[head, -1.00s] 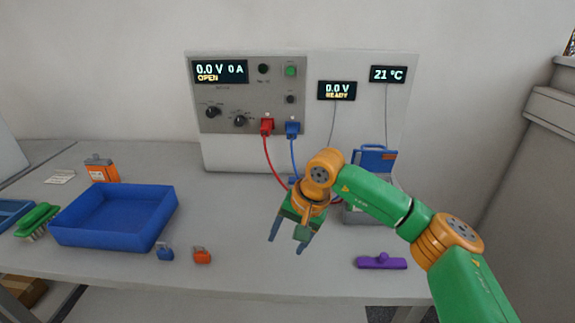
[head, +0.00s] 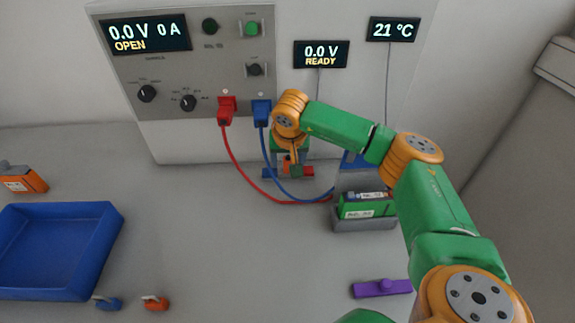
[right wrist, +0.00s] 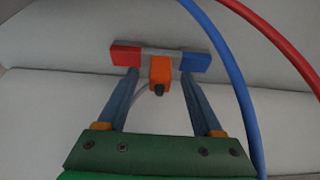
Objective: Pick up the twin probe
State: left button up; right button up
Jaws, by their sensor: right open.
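The twin probe is a short bar with a red end, a blue end and an orange block with a black tip at its middle. In the right wrist view the twin probe (right wrist: 203,62) lies across the picture just beyond my fingertips. In the head view its ends show on either side of my gripper, the red one (head: 307,171) on the right. My right gripper (head: 290,165) is open; in the right wrist view the gripper (right wrist: 160,80) has its fingers either side of the orange block, with no grip on it visible. My left gripper is not in view.
A red cable (head: 240,172) and a blue cable (head: 268,150) hang from the cycler panel (head: 180,60) close to my gripper. A green cell (head: 360,205) sits in a grey holder (head: 365,224). A blue tray (head: 95,250) stands left. A purple piece (head: 381,288) lies front right.

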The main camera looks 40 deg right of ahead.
jog(key=shift+w+d+f, duration=0.25)
jog(key=shift+w+f, duration=0.15)
jog(key=shift+f, duration=0.2)
jog(key=shift+s+a+r, duration=0.1)
jog(key=c, duration=0.6)
grip_shut()
jog(key=shift+r, duration=0.1)
